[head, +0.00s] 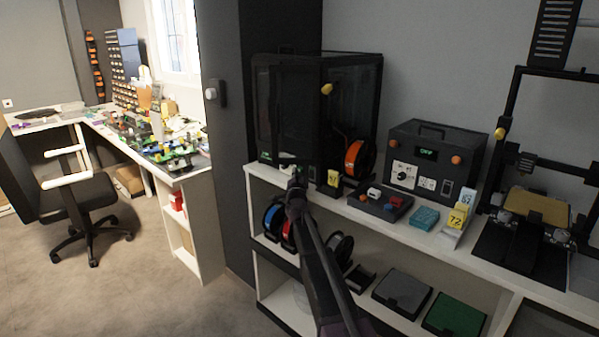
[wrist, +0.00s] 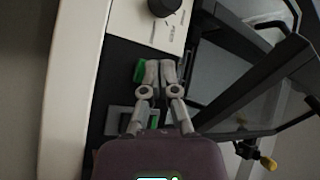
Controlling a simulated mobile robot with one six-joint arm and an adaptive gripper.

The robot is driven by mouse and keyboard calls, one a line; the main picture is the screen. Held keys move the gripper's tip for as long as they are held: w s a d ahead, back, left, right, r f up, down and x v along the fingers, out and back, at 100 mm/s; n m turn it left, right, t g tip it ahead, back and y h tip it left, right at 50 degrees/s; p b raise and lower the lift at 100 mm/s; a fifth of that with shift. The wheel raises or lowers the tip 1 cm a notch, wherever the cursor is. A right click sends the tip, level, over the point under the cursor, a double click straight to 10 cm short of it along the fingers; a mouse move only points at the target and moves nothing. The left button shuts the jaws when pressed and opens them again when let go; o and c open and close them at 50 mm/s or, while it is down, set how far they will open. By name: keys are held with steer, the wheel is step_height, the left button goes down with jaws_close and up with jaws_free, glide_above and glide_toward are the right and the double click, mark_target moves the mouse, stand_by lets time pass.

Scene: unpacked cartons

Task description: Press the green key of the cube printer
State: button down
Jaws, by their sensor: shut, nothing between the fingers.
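The cube printer looks to be the black boxy enclosed printer (head: 285,110) on the white shelf top in the head view. In the wrist view a green key (wrist: 139,71) shows on a dark front strip, just left of my fingertips and partly covered by them. Another green patch (wrist: 154,121) shows between my finger links. My gripper (wrist: 160,69) is shut and empty, its tips together over or against the strip. I cannot tell whether it touches the key. In the head view my gripper (head: 296,182) is at the printer's lower front.
A white panel with a black knob (wrist: 164,6) lies just beyond the fingertips. An orange spool (head: 353,158), a black control box (head: 433,160) and an open-frame printer (head: 520,205) stand to the right.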

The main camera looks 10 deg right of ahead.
steer(key=shift+w+d, duration=0.35)
steer(key=shift+d, duration=0.1)
stand_by(0.9)
steer(key=shift+s+a, duration=0.6)
steer(key=shift+a, duration=0.2)
stand_by(0.5)
steer(key=shift+s+a, duration=0.75)
steer(key=shift+a, duration=0.25)
steer(key=shift+s+a, duration=0.7)
steer(key=shift+a, duration=0.3)
